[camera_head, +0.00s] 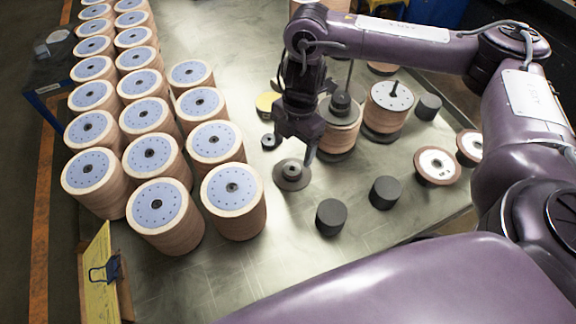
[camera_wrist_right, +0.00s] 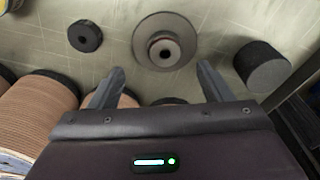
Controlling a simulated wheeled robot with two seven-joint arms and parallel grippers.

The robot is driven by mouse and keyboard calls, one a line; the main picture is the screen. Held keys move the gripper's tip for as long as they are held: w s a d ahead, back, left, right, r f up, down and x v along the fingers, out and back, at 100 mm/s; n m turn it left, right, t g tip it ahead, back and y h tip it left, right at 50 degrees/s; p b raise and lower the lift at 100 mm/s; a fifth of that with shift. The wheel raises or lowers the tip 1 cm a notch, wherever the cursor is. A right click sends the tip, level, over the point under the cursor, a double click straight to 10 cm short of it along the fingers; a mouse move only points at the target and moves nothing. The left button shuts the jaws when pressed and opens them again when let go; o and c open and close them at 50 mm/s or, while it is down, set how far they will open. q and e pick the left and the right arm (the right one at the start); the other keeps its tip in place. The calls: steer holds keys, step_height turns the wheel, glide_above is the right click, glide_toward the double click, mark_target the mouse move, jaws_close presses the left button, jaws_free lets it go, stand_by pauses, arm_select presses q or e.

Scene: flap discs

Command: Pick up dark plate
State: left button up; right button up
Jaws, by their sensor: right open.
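The dark plate (camera_head: 292,174) is a round grey disc with a raised hub and a centre hole, lying flat on the metal table. It also shows in the right wrist view (camera_wrist_right: 165,41), just beyond and between my fingertips. My right gripper (camera_head: 294,147) is above it in the head view, fingers pointing down. In the right wrist view my right gripper (camera_wrist_right: 160,72) has its two fingers spread wide with nothing between them. The plate appears apart from the fingers. My left gripper is in neither view.
Several stacks of flap discs (camera_head: 232,187) fill the table's left side. Black cylinders (camera_head: 331,216) stand in front and to the right of the plate. A small black ring (camera_head: 270,141) lies behind it. A disc stack on a spindle (camera_head: 341,130) stands close behind the gripper.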

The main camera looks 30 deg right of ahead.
mark_target(293, 164)
steer(key=shift+s+a+f, duration=0.1)
steer(key=shift+s+f, duration=0.25)
steer(key=shift+f, duration=0.5)
steer(key=f, duration=0.1)
steer(key=f+b, duration=0.1)
steer(key=f, duration=0.1)
steer(key=shift+s+a+f, duration=0.2)
steer(key=shift+f, duration=0.45)
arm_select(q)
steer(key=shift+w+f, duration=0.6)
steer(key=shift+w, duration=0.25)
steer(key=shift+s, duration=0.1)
arm_select(e)
steer(key=shift+c, duration=0.4)
steer(key=c, duration=1.2)
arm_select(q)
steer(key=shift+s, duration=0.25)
arm_select(e)
steer(key=shift+w, duration=0.1)
steer(key=shift+c, duration=0.4)
steer(key=shift+r, duration=0.15)
